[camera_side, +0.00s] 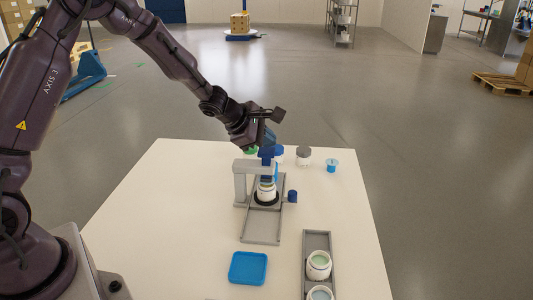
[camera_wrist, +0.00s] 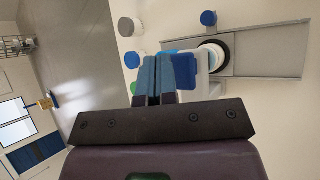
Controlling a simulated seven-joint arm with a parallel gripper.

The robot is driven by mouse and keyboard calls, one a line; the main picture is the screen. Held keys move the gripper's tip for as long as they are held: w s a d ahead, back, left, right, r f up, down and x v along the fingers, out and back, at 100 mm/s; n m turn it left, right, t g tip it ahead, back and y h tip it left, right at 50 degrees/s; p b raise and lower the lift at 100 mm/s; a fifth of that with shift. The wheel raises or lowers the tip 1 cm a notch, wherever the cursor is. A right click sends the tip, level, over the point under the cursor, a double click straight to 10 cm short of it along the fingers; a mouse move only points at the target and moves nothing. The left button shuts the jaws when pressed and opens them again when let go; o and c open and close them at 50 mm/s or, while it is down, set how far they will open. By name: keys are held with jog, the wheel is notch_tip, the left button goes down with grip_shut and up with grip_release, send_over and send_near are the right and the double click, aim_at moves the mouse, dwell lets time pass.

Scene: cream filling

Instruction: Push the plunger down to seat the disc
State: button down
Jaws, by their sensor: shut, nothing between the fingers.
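My gripper (camera_side: 267,157) is shut and empty, its blue fingers pointing down over the press in the side view. The fingers also show in the wrist view (camera_wrist: 158,72). A grey press frame (camera_side: 240,184) stands at the back of a grey track. A white jar (camera_side: 267,193) stands upright in a black ring under my fingertips; it also shows in the wrist view (camera_wrist: 222,43). A brighter blue part (camera_side: 276,172), perhaps the plunger, is beside and below the fingers. Whether the fingertips touch it cannot be told. The disc cannot be made out.
A grey track (camera_side: 261,241) runs toward the front. A blue knob (camera_side: 292,196) is at its right. Behind stand a white jar with a grey lid (camera_side: 303,155) and a small blue cup (camera_side: 332,165). A blue tray (camera_side: 248,268) and a grey rack with open jars (camera_side: 318,264) are in front.

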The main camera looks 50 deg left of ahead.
jog(key=shift+f, duration=0.9)
dwell(0.8)
jog(key=shift+r, duration=1.4)
notch_tip(320, 180, up, 6)
dwell(0.6)
